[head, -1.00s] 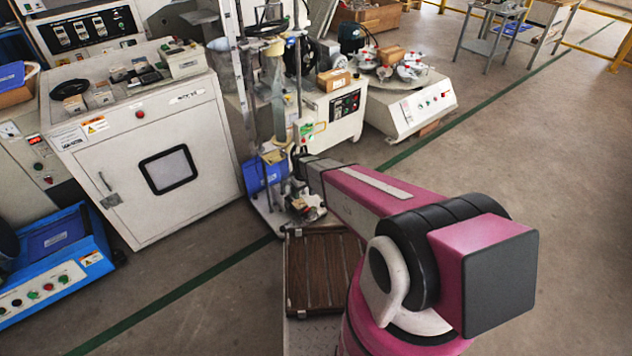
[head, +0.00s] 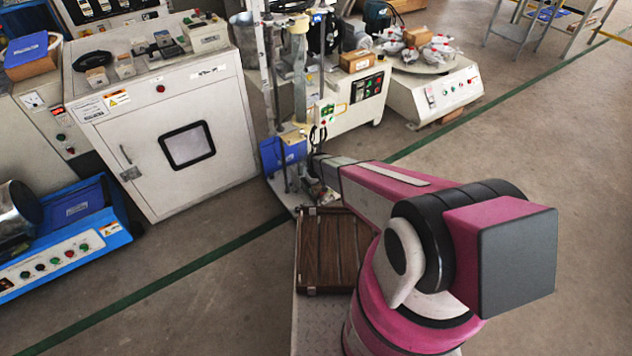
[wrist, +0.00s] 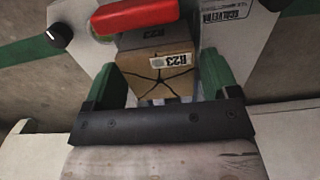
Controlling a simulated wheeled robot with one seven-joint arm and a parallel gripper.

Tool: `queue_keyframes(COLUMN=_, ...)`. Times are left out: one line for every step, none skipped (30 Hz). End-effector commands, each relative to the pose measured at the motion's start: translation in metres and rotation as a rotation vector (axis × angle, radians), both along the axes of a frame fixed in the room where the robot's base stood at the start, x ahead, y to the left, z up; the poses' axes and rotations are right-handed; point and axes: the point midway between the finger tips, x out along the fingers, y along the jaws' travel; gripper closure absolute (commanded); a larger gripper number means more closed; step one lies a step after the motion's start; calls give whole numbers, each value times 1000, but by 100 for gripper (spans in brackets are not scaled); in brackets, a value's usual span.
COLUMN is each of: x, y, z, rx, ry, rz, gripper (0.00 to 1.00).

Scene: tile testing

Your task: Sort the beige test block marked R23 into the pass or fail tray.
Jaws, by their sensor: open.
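The beige test block (wrist: 140,65) shows in the wrist view, with a white R23 label upside down and dark branching crack lines on its facing side. My gripper (wrist: 160,72) is open, with one green finger at the left of the block and one at the right. Contact with the block cannot be told. In the head view my arm reaches toward the foot of a tall testing machine (head: 300,75), and the gripper and block cannot be made out there. I cannot identify a pass or fail tray in either view.
A red part (wrist: 135,15) lies just beyond the block, close to its top. A turntable machine (head: 440,85) stands at the right. Open floor lies right of my arm.

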Motion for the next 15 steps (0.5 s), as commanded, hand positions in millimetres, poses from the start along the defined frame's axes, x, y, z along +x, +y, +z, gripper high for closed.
queue_keyframes(x=0, y=0, z=-2, rx=0, ry=0, rz=0, gripper=19)
queue_keyframes(x=0, y=0, z=-2, rx=0, ry=0, rz=0, gripper=19)
queue_keyframes(x=0, y=0, z=-2, rx=0, ry=0, rz=0, gripper=19)
queue_keyframes(x=0, y=0, z=-2, rx=0, ry=0, rz=0, gripper=19)
queue_keyframes(x=0, y=0, z=-2, rx=0, ry=0, rz=0, gripper=19)
queue_keyframes(x=0, y=0, z=-1, rx=0, ry=0, rz=0, gripper=19)
queue_keyframes(x=0, y=0, z=-1, rx=0, ry=0, rz=0, gripper=19)
queue_keyframes(x=0, y=0, z=-1, rx=0, ry=0, rz=0, gripper=29)
queue_keyframes(x=0, y=0, z=-1, rx=0, ry=0, rz=0, gripper=42)
queue_keyframes(x=0, y=0, z=-1, rx=0, ry=0, rz=0, gripper=52)
queue_keyframes(x=0, y=0, z=-1, rx=0, ry=0, rz=0, gripper=58)
queue_keyframes(x=0, y=0, z=-1, rx=0, ry=0, rz=0, gripper=57)
queue_keyframes(x=0, y=0, z=-1, rx=0, ry=0, rz=0, gripper=57)
queue_keyframes(x=0, y=0, z=-1, rx=0, ry=0, rz=0, gripper=57)
queue_keyframes(x=0, y=0, z=-1, rx=0, ry=0, rz=0, gripper=57)
